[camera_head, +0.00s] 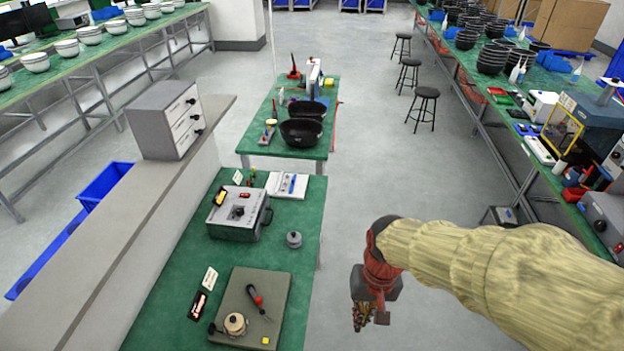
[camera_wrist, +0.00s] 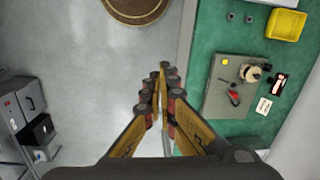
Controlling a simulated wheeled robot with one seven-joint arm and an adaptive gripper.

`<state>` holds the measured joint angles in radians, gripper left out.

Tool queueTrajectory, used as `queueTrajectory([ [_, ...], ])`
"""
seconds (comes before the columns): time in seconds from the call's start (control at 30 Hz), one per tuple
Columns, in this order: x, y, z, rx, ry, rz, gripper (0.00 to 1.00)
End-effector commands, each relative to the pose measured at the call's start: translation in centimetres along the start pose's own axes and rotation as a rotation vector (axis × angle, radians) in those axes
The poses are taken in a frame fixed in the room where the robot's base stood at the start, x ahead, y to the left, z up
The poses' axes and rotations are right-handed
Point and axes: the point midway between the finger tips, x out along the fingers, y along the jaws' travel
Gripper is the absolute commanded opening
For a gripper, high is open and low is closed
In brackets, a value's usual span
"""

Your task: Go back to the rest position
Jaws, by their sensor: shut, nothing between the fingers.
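My gripper (camera_head: 368,316) hangs at the end of my arm, over the grey floor just right of the green bench (camera_head: 268,256) in the head view. In the wrist view my gripper (camera_wrist: 160,92) points down with its fingers close together. It is shut and empty, with nothing touching the fingertips. The bench edge runs close beside the fingers on the right in the wrist view.
A grey mat (camera_head: 246,318) carries a red-handled screwdriver (camera_head: 257,298) and a round tan part (camera_head: 236,324). A grey instrument box (camera_head: 238,218) stands farther back. Black stools (camera_head: 424,98) stand by the right bench. Floor (camera_head: 350,180) between benches is clear.

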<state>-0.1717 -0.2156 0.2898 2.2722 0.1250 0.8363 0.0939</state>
Motion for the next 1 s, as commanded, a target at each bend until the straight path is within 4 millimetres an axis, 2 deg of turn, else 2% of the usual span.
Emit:
queueTrajectory([
  [0.3,-4.6,4.9,3.6,-0.096,0.279,0.062,0.0],
  [0.6,-7.8,7.0,5.2,-0.044,0.527,0.08,0.0],
  [1.0,-7.9,7.4,5.3,-0.028,0.545,0.082,0.0],
])
